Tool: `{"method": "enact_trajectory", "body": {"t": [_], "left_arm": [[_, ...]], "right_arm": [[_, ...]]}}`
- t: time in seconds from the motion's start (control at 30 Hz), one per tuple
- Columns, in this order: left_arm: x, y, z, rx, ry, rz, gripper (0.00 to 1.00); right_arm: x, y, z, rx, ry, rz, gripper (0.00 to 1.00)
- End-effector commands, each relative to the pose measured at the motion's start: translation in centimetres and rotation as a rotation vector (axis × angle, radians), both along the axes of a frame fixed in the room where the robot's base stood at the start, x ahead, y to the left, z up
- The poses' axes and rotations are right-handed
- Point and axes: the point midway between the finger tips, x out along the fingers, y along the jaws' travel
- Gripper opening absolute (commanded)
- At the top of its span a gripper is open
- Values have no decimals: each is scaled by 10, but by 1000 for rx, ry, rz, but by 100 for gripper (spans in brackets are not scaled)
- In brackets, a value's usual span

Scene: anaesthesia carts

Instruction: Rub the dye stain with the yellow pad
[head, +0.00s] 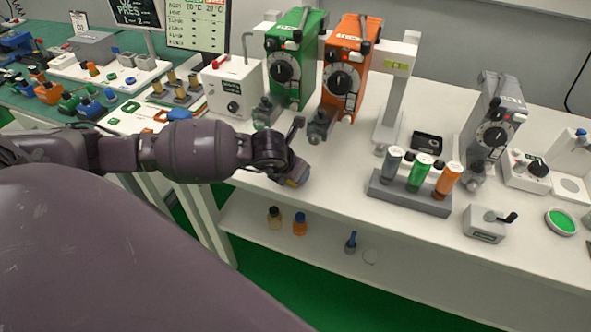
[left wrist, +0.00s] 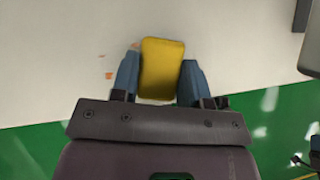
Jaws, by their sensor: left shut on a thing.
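The yellow pad (left wrist: 162,68) is held between the two blue fingers of my left gripper (left wrist: 160,82) in the left wrist view. In the head view my left gripper (head: 296,176) is low over the front edge of the white bench, and only a sliver of yellow shows there. Small orange marks (left wrist: 108,75), seemingly the dye stain, lie on the white surface just left of the fingers. The pad hides the surface under it; whether it touches the surface I cannot tell. My right gripper is out of view.
The white bench (head: 345,175) carries a green pump (head: 292,65) and an orange pump (head: 345,75) behind the gripper. A grey rack (head: 408,193) with three cylinders stands to the right. A lower shelf (head: 325,245) holds small bottles. Bench surface between gripper and rack is clear.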

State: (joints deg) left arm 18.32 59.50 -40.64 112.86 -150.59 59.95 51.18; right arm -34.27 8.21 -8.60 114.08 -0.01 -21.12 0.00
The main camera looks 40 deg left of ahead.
Motion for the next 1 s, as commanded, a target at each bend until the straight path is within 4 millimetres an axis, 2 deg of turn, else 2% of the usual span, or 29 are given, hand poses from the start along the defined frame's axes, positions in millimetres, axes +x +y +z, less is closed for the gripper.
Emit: {"method": "enact_trajectory", "body": {"t": [0.27,0.67,1.0], "left_arm": [[0,0,-5,0,1,0,16],[0,1,-9,0,0,0,16],[-5,20,-9,1,2,3,16]], "right_arm": [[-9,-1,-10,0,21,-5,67],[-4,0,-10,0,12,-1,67],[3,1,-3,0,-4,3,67]]}}
